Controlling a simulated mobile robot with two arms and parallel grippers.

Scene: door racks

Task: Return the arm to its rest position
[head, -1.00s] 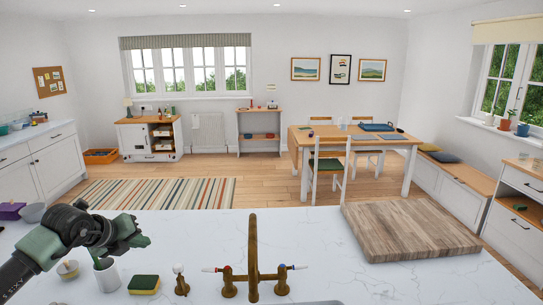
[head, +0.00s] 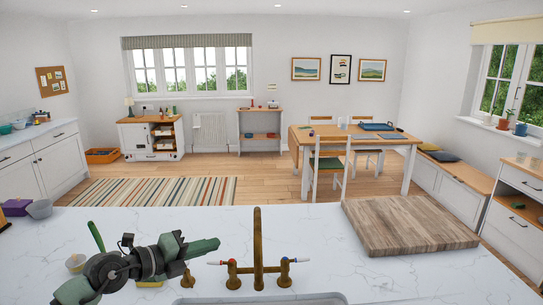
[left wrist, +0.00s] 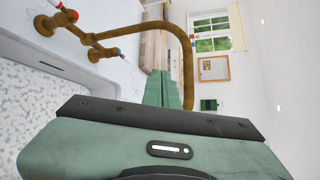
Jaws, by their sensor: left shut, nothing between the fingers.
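My left arm comes in from the lower left of the head view over the white marble counter (head: 330,225). Its green gripper (head: 212,244) points right, above the counter and close to the left side of the brass tap (head: 258,245). The fingers are together with nothing between them. In the left wrist view the closed green fingers (left wrist: 163,88) point toward the tap's curved spout (left wrist: 186,60), which shows behind them; whether they touch cannot be told. My right gripper is out of view.
A green handle (head: 96,236) stands up behind my arm; its base is hidden. A small bowl (head: 75,263) sits left. My arm mostly hides a yellow sponge (head: 149,284). A sink edge (head: 270,298) lies in front of the tap. A wooden board (head: 408,228) lies right.

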